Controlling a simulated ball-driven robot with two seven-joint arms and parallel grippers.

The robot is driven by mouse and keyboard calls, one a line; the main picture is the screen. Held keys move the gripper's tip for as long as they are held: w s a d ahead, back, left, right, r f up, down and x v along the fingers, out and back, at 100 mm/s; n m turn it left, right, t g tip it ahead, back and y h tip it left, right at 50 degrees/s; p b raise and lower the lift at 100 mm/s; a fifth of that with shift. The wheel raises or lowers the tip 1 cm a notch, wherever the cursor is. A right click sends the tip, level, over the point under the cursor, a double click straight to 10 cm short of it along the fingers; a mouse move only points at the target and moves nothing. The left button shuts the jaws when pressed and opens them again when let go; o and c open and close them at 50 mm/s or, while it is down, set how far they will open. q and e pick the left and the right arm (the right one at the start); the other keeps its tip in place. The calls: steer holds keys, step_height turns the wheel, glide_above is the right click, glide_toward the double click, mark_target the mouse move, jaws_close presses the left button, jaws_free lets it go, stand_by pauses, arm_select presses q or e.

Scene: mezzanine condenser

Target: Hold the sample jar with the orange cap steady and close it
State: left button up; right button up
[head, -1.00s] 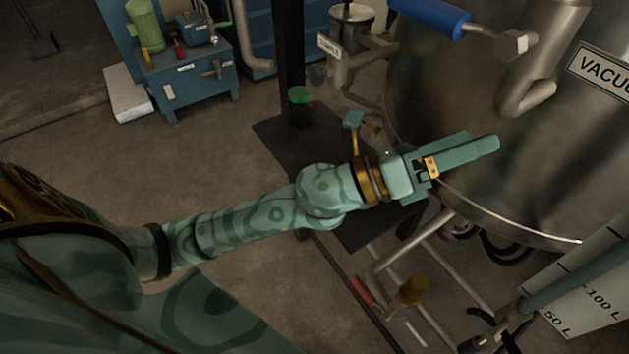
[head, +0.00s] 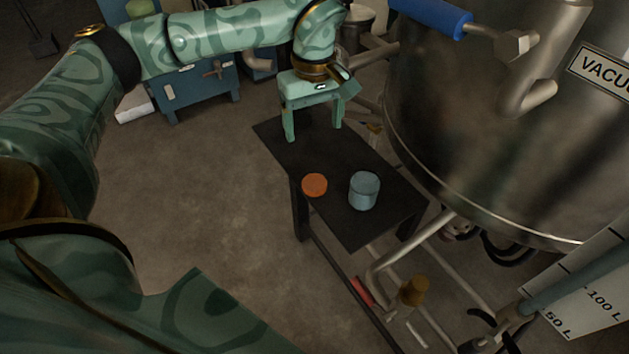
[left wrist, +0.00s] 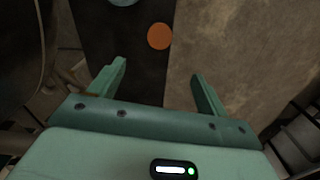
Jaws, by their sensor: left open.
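The sample jar (head: 364,192) is a blue-grey cylinder standing upright on a small black table (head: 350,232). The orange cap (head: 314,185) lies on the table to the left of the jar, apart from it. In the left wrist view the cap (left wrist: 160,36) shows beyond the fingers, and the jar (left wrist: 123,2) is cut off by the top edge. My left gripper (head: 314,132) points down over the far part of the table, farther back than cap and jar. Its fingers (left wrist: 160,72) are apart with nothing between them. My right gripper is out of view.
A large steel vessel (head: 470,130) with a blue-handled valve (head: 432,14) stands close to the table's right side. Pipes and an amber-brown knob (head: 413,290) are below at the right. A blue cabinet (head: 195,88) is at the back left. The floor left of the table is clear.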

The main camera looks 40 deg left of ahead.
arm_select(q)
steer(key=b, duration=0.3)
glide_above(314, 183)
step_height(314, 183, down, 11)
steer(key=shift+w+f, duration=0.1)
steer(key=shift+w, duration=0.05)
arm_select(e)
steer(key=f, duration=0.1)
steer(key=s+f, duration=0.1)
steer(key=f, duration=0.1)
arm_select(q)
step_height(314, 183, down, 5)
steer(key=shift+f+b, duration=0.15)
steer(key=shift+b, duration=0.85)
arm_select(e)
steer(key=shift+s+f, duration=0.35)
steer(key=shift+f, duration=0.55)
arm_select(q)
steer(key=c, duration=1.1)
